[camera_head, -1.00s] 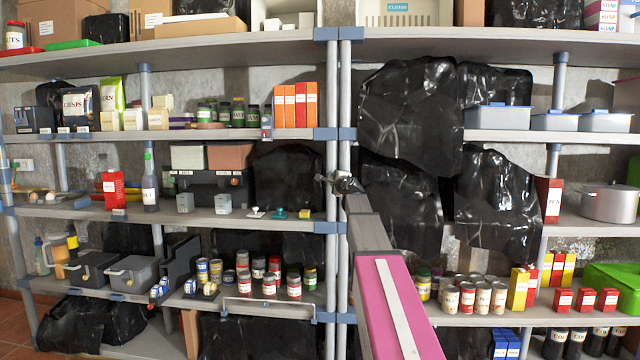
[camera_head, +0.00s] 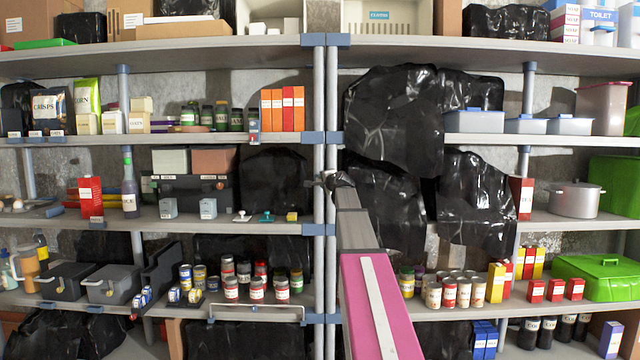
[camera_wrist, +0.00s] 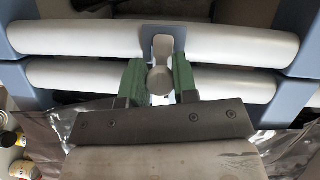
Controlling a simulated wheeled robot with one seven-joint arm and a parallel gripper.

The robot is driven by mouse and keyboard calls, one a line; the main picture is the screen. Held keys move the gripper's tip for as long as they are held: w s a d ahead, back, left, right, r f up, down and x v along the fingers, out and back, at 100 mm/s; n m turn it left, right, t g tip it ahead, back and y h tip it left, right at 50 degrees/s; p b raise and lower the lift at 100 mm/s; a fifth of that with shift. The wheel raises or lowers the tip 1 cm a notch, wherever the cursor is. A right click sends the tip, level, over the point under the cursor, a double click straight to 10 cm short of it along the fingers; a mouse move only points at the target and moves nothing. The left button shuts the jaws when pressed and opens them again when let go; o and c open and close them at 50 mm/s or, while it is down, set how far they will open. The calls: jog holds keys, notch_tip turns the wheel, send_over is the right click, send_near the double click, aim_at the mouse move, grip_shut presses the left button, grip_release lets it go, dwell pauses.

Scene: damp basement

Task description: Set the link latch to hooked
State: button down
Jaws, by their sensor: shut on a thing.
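The link latch (camera_wrist: 161,47) is a small light-grey arm with a round knob, set on a blue-grey bracket at the two neighbouring shelf posts. In the wrist view it lies across the gap between the posts, its lower end between my fingers. My gripper (camera_wrist: 159,80) has green fingertips shut on the knob from both sides. In the head view my gripper (camera_head: 333,180) is at the paired posts at mid height, and my arm hides most of the latch there. I cannot tell whether the latch is hooked.
The two grey posts (camera_wrist: 80,40) run close beside each other. Black plastic sheeting (camera_head: 395,120) hangs just right of them, and more shows below my gripper in the wrist view. Loaded shelves (camera_head: 120,222) stand on both sides, with jars, boxes and a pot (camera_head: 575,199).

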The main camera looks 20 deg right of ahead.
jog(key=c, duration=0.9)
grip_release()
jog(key=shift+s, duration=0.1)
jog(key=s, duration=0.7)
jog(key=s+r, duration=0.1)
jog(key=s, duration=0.2)
jog(key=shift+s+d, duration=0.25)
jog(key=shift+d, duration=0.1)
jog(key=shift+f, duration=0.1)
